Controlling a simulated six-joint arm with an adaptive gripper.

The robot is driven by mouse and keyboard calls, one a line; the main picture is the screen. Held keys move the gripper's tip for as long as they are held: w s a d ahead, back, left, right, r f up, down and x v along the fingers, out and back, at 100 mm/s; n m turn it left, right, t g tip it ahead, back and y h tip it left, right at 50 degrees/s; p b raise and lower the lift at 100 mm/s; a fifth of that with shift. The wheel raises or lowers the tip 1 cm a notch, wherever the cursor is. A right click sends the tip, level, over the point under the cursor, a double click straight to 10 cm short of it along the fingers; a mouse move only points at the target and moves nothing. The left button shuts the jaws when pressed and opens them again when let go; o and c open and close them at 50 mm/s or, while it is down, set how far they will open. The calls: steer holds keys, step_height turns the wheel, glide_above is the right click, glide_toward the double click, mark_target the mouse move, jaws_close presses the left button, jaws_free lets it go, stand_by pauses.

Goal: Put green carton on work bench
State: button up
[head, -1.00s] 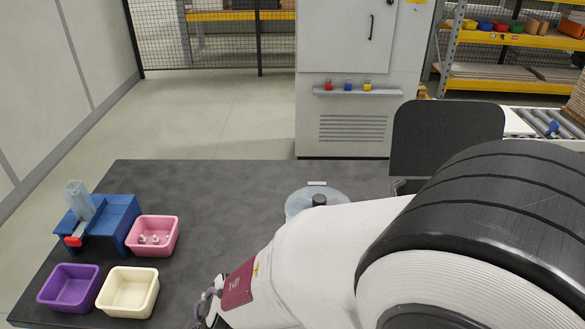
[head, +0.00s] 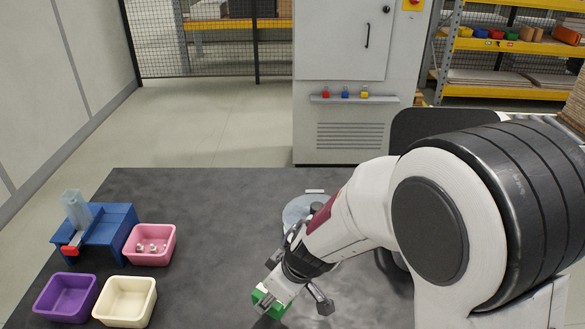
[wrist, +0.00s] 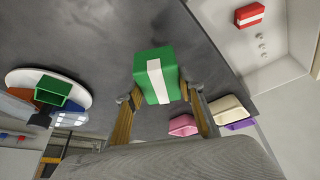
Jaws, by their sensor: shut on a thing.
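The green carton (head: 272,303) with a white stripe is in my gripper (head: 268,294), over the near middle of the dark grey work bench (head: 220,220). In the wrist view the carton (wrist: 143,75) sits between the two fingers of my gripper (wrist: 160,90), which are shut on it. A dark shadow lies just below it in the head view, and it appears held above the bench top. The exact gap to the surface is hard to tell.
Purple (head: 66,298), cream (head: 126,302) and pink (head: 150,245) bins and a blue fixture (head: 95,235) stand at the left. A round translucent dish (head: 296,213) is behind my gripper. A red-and-white box (wrist: 249,15) shows in the wrist view. The bench between bins and gripper is clear.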

steer(key=w+d+m, duration=0.1)
steer(key=d, duration=0.2)
steer(key=w+d+m, duration=0.1)
steer(key=w+d, duration=0.1)
steer(key=d, duration=0.2)
steer(key=w+d+f+m, duration=0.1)
steer(key=w+d, duration=0.1)
steer(key=d, duration=0.2)
steer(key=shift+w+t+h, duration=0.25)
steer(key=shift+t+h, duration=0.15)
steer(key=d, duration=0.3)
steer(key=w+d+m, duration=0.1)
steer(key=d, duration=0.3)
steer(key=d+f+m, duration=0.1)
steer(key=d, duration=0.2)
steer(key=shift+w+d+h, duration=0.15)
steer(key=shift+d+h, duration=0.2)
steer(key=shift+h, duration=0.05)
steer(key=shift+m, duration=0.3)
steer(key=s+d+m, duration=0.2)
steer(key=s+d+m+h, duration=0.1)
steer(key=d, duration=0.1)
steer(key=s+d+f+m+t+h, duration=0.1)
steer(key=s+d+m, duration=0.1)
steer(key=d, duration=0.1)
steer(key=shift+s+m, duration=0.3)
steer(key=shift+a, duration=0.15)
